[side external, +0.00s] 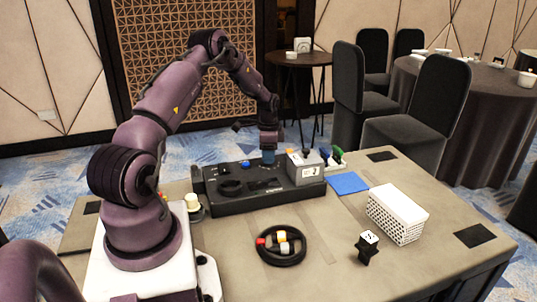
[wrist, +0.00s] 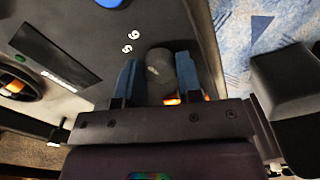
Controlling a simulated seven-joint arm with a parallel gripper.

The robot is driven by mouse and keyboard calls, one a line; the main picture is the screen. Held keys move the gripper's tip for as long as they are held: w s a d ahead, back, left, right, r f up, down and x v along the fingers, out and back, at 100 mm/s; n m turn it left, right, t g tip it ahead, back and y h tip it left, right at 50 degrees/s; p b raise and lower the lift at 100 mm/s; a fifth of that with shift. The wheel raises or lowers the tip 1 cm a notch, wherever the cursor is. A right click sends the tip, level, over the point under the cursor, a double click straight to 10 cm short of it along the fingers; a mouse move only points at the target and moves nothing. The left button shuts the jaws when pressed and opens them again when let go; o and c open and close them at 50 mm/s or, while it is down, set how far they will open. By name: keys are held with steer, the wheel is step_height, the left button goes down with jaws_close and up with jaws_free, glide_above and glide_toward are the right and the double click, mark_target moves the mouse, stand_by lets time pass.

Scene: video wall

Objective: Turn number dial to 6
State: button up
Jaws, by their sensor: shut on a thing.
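A black console (side external: 235,204) lies on the table, with a blue button (side external: 245,163) on its top. My gripper (side external: 268,158) points down at the console's far side. In the wrist view, my gripper (wrist: 159,82) has its two blue fingers on either side of a dark round dial knob (wrist: 160,66), shut on it. White digits (wrist: 130,40) are printed on the panel beside the knob; I cannot tell for sure which ones. The knob's pointer and the rest of its scale are hidden by the gripper. In the side view the arm hides the dial.

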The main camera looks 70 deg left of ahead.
stand_by(0.4)
steer(key=o, duration=0.9)
steer(key=shift+r, duration=0.1)
step_height(320, 180, up, 13)
steer(key=shift+f, duration=0.1)
